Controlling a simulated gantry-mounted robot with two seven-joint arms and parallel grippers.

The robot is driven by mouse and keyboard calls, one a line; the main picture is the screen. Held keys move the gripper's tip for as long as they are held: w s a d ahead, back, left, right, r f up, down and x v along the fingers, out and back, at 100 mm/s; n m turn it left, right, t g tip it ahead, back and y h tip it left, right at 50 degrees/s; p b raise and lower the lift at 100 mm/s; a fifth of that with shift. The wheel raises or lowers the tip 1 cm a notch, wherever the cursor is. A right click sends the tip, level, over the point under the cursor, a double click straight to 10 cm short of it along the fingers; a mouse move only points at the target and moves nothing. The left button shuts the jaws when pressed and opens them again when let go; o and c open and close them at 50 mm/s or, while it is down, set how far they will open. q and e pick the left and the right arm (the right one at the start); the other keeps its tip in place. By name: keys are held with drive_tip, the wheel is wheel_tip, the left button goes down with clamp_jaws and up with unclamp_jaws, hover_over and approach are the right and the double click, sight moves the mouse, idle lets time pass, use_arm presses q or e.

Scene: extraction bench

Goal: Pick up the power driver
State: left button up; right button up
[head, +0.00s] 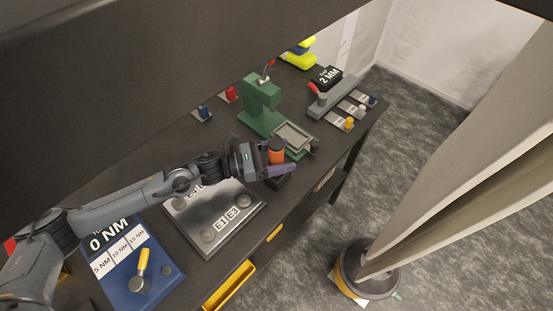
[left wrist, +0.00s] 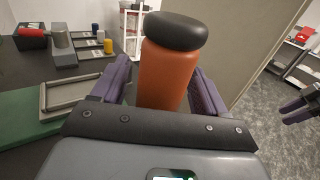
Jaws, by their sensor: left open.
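The power driver shows as an upright orange handle (head: 277,157) with a dark cap, at the front edge of the bench. In the left wrist view its orange body (left wrist: 166,75) stands between the two purple fingers. My left gripper (head: 283,157) is open around the handle, with a finger on either side. The driver's lower part is hidden by my gripper in the left wrist view. Part of what looks like my right gripper (left wrist: 297,106) shows at the right edge of the left wrist view, apart from the driver.
A green press (head: 262,103) with a grey tray (head: 293,137) stands just beyond my left gripper. A metal plate (head: 213,218) and a blue torque board (head: 140,275) lie nearer. A yellow drawer (head: 230,287) sticks out at the bench front.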

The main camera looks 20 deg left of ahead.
use_arm(q)
drive_tip(key=shift+w+d, duration=0.2)
drive_tip(key=shift+d, duration=0.05)
clamp_jaws()
drive_tip(key=shift+r, duration=0.1)
idle(0.3)
